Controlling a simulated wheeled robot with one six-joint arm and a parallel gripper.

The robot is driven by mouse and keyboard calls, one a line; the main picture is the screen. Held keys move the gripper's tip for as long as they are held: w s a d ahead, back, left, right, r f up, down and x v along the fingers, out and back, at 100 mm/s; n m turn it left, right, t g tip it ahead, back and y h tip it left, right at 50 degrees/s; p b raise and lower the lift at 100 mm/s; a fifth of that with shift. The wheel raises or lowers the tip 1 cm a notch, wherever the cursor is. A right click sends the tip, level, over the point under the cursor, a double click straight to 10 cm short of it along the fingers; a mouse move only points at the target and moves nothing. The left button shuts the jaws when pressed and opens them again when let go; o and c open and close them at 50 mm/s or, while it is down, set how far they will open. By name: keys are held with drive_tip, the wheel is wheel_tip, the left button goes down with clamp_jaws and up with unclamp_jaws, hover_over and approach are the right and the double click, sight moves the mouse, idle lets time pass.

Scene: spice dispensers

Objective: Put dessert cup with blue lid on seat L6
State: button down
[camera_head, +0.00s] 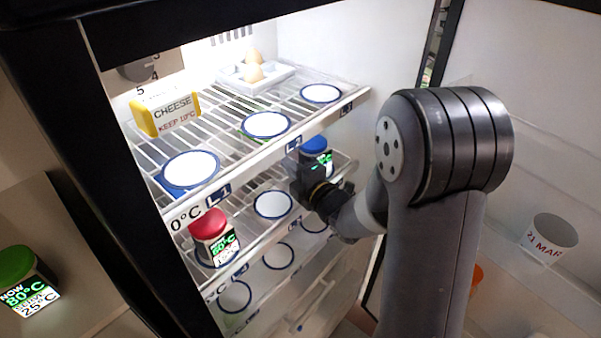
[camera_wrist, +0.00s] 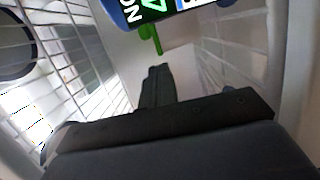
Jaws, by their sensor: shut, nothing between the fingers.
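The dessert cup with the blue lid (camera_head: 315,150) is at the right end of the middle fridge shelf, upright, with green digits on a dark label. Its base is hidden behind my gripper (camera_head: 318,190), so I cannot tell what it rests on. The cup also shows at the top edge of the wrist view (camera_wrist: 165,10), beyond the fingertips. My gripper (camera_wrist: 157,72) is shut and empty, with its fingers together just in front of the cup; I cannot tell whether they touch it. No L6 label is readable; the right end of the middle shelf is mostly covered.
A red-lidded cup (camera_head: 212,235) stands at the left of the middle shelf, beside an empty round seat (camera_head: 273,204). The upper shelf above has empty seats (camera_head: 190,169), a cheese pack (camera_head: 166,114) and eggs (camera_head: 254,72). A green-lidded cup (camera_head: 20,270) stands outside at left.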

sight(309, 155)
drive_tip(key=w, duration=0.2)
drive_tip(key=shift+w+a, duration=0.35)
drive_tip(key=shift+a, duration=0.05)
drive_tip(key=shift+w+d+p, duration=0.15)
drive_tip(key=shift+d+p, duration=0.2)
drive_tip(key=shift+d, duration=0.8)
drive_tip(key=shift+w+d, duration=0.1)
drive_tip(key=shift+d, duration=0.4)
drive_tip(key=shift+w+d+f+b, duration=0.15)
drive_tip(key=shift+d+b, duration=0.4)
drive_tip(key=shift+b, duration=0.05)
drive_tip(key=shift+w+d+b, duration=0.1)
drive_tip(key=shift+d+b, duration=0.3)
drive_tip(key=shift+d, duration=0.2)
